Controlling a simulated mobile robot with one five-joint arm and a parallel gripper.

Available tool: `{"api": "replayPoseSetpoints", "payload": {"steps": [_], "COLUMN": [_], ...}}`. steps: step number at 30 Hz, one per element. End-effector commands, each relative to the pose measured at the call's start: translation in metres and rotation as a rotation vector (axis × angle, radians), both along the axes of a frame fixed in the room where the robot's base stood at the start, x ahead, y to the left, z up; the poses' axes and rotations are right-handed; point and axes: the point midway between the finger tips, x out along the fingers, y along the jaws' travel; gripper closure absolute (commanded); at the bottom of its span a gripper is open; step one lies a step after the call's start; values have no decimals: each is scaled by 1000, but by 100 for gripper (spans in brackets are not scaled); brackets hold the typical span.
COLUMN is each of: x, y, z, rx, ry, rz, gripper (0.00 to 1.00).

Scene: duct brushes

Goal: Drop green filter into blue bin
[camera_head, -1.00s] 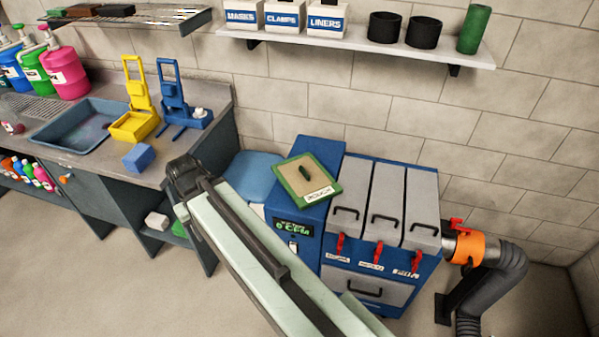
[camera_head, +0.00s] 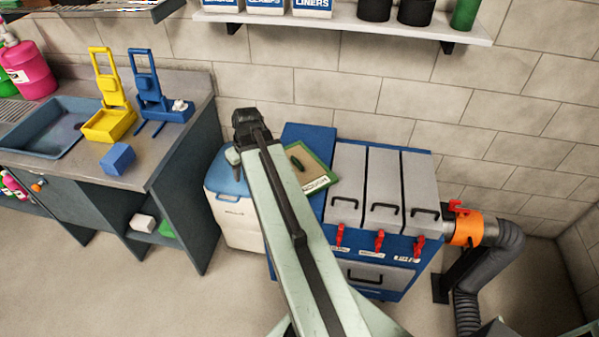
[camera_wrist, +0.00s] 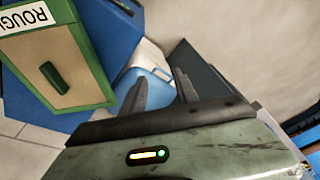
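The green filter (camera_head: 323,165) is a tan panel in a green frame with a dark green handle and a label reading "ROUGH". It lies on top of the blue machine, partly behind my arm in the head view. It also shows at the left of the wrist view (camera_wrist: 88,50). A white bin with a blue lid (camera_head: 222,176) stands left of the machine; its blue lid also shows beyond my fingers in the wrist view (camera_wrist: 152,88). My gripper (camera_wrist: 163,75) has its fingers apart and empty, beside the filter and above the bin area. The fingers are hidden in the head view.
The blue machine (camera_head: 384,250) has grey slot covers, red latches and an orange-collared duct (camera_head: 468,229) at right. The counter (camera_head: 150,165) at left holds a sink, yellow and blue stands and a blue block (camera_head: 117,158). A shelf (camera_head: 335,22) runs above. Front floor is clear.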

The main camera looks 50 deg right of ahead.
Motion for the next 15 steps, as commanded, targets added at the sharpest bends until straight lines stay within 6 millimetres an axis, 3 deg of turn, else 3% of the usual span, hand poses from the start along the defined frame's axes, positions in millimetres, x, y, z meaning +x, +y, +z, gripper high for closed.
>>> {"api": "replayPoseSetpoints", "payload": {"steps": [1, 3, 6, 10, 15], "x": [-10, -26, -51, -73, -78], "y": [-49, -104, -163, -203, -212], "z": [-6, -7, -7, -6, -6], "rx": [-7, -26, -56, -82, -91], "ry": [-34, -82, -129, -161, -169], "rz": [-38, -67, -99, -122, -125], "gripper": [64, 64, 64, 64, 64]}}
